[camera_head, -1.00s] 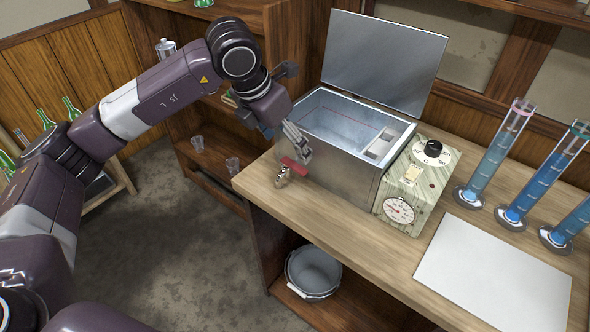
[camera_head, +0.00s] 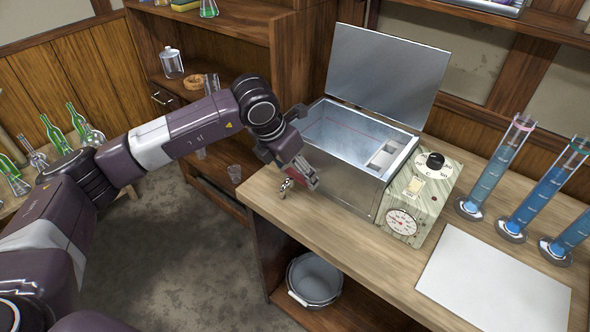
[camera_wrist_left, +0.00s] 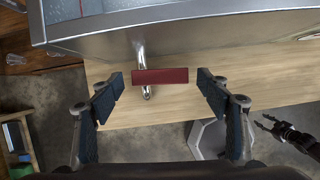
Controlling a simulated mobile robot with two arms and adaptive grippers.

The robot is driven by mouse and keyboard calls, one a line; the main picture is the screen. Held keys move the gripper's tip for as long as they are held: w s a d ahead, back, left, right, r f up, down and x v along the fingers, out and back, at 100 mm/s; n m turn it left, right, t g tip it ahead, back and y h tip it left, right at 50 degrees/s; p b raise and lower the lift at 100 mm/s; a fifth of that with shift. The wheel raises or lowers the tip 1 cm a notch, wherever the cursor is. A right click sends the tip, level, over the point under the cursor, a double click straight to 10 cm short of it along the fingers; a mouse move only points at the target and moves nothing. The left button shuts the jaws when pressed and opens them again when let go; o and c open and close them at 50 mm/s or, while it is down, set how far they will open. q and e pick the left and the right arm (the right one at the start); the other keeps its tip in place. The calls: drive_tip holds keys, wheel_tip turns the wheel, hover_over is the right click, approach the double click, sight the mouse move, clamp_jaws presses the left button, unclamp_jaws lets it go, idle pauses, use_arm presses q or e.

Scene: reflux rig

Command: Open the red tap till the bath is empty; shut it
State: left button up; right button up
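The metal bath (camera_head: 345,160) stands on the bench with its lid (camera_head: 385,72) raised; its inside looks pale blue, and I cannot tell the water level. A metal tap (camera_head: 287,186) sticks out low from its left side. The tap's red handle (camera_wrist_left: 160,76) lies crosswise over the spout in the left wrist view. My left gripper (camera_head: 309,181) is at the tap; in the wrist view its fingers (camera_wrist_left: 160,84) are open, one either side of the handle with gaps. My right gripper (camera_wrist_left: 264,122) shows small at the wrist view's right, fingers apart. I see no stream from the spout.
A control box (camera_head: 418,198) adjoins the bath. Blue-filled cylinders (camera_head: 494,168) and a white sheet (camera_head: 492,281) occupy the bench's right.

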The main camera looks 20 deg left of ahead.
use_arm(q)
drive_tip(key=c, duration=0.9)
drive_tip(key=shift+f+n+b, duration=0.1)
drive_tip(key=shift+n+b, duration=0.2)
drive_tip(key=shift+b, duration=0.3)
drive_tip(key=shift+w+d+n, duration=0.1)
drive_tip(key=shift+n, duration=0.2)
use_arm(e)
drive_tip(key=shift+s+a+f, duration=0.1)
drive_tip(key=shift+a+f, duration=0.4)
drive_tip(key=shift+f, duration=0.25)
use_arm(q)
drive_tip(key=o, duration=0.9)
drive_tip(key=shift+o, duration=1.2)
use_arm(e)
drive_tip(key=shift+d, duration=0.2)
